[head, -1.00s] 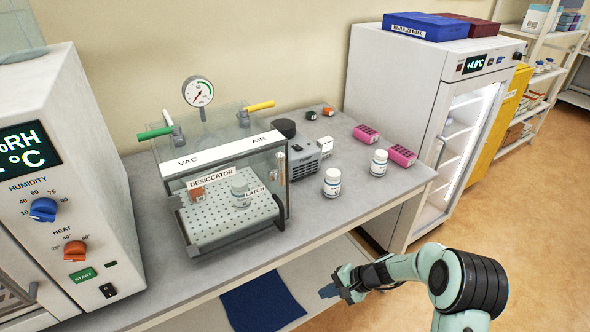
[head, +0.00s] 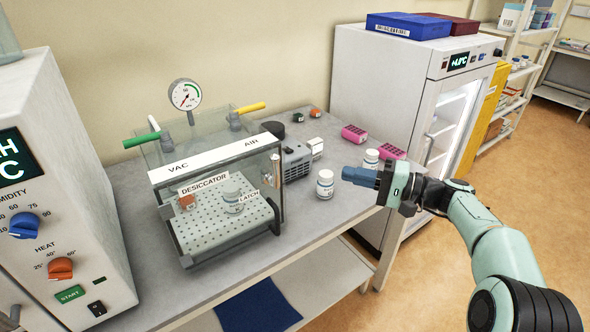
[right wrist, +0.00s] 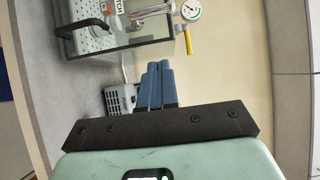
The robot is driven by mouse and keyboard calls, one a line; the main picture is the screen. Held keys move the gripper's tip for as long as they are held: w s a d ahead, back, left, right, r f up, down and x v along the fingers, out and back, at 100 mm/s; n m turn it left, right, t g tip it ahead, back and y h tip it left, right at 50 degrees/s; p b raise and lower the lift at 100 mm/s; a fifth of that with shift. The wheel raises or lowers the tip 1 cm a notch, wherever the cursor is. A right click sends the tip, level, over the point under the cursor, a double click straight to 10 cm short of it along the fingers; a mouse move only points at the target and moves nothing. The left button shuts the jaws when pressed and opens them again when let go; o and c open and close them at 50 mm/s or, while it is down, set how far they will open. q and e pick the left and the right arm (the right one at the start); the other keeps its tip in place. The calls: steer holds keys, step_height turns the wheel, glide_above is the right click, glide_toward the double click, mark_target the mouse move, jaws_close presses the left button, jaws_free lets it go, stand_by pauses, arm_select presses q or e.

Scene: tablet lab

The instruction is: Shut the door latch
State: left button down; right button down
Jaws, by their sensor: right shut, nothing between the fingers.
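The clear desiccator box (head: 163,205) stands on the bench with a white VAC/AIR strip on top. It also shows at the top of the right wrist view (right wrist: 159,51). A LATCH label (head: 249,195) is on its front at the right. A small metallic piece, seemingly the latch (head: 275,170), is at the front right edge; its position is too small to tell. My right gripper (head: 346,173) is shut and empty, right of the desiccator and apart from it, pointing left. Its blue fingers are together in the right wrist view (right wrist: 158,66). My left gripper is not in view.
A white-capped bottle (head: 325,185) stands between gripper and desiccator; another (head: 371,160) is behind the fingertips. A grey pump (head: 296,160) sits beside the desiccator. A humidity oven (head: 70,180) is left, a fridge (head: 385,80) right.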

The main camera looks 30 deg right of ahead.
steer(key=s+a+p+x, duration=0.1)
steer(key=a+p+x, duration=0.1)
steer(key=x, duration=1.1)
steer(key=shift+s, duration=0.45)
steer(key=shift+a, duration=0.1)
